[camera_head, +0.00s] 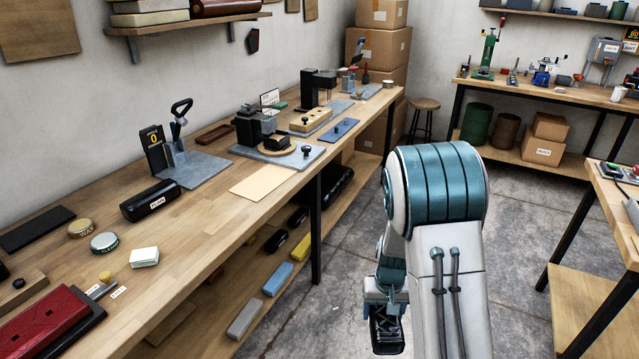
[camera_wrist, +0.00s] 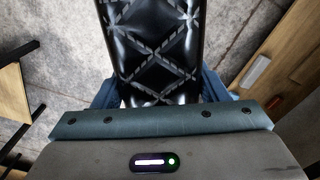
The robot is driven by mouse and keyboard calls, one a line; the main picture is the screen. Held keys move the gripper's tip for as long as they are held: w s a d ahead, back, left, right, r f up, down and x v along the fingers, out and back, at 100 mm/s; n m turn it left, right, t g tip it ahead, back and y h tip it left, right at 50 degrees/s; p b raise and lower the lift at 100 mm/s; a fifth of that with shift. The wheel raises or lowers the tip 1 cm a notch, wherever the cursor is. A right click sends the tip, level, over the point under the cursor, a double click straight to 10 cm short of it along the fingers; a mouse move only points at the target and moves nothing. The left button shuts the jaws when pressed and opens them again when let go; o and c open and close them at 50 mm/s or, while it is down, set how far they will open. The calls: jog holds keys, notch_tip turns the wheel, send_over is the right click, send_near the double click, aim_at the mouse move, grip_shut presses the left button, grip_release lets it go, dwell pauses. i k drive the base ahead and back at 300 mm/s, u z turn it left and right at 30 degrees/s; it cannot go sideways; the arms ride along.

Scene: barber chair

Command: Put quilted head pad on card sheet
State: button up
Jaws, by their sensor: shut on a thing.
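The black quilted head pad (camera_wrist: 155,45) with light cross stitching fills the upper middle of the wrist view. My gripper (camera_wrist: 160,95) is shut on it, with a blue finger at each side of the pad. In the head view the pad (camera_head: 386,335) hangs below my gripper (camera_head: 385,300), over the floor to the right of the long bench; part of it is hidden by my arm. The card sheet (camera_head: 263,182), pale tan and flat, lies bare near the front edge of the long bench, left of my arm.
On the long bench (camera_head: 200,215), a grey plate with a black device (camera_head: 262,130) stands behind the card sheet, and a black roll (camera_head: 150,200) lies to its left. A lower shelf holds several bars. Another bench (camera_head: 610,200) stands at right.

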aim_at(265, 181)
jog(key=z, duration=0.55)
jog(key=i, duration=1.2)
jog(key=u, duration=0.55)
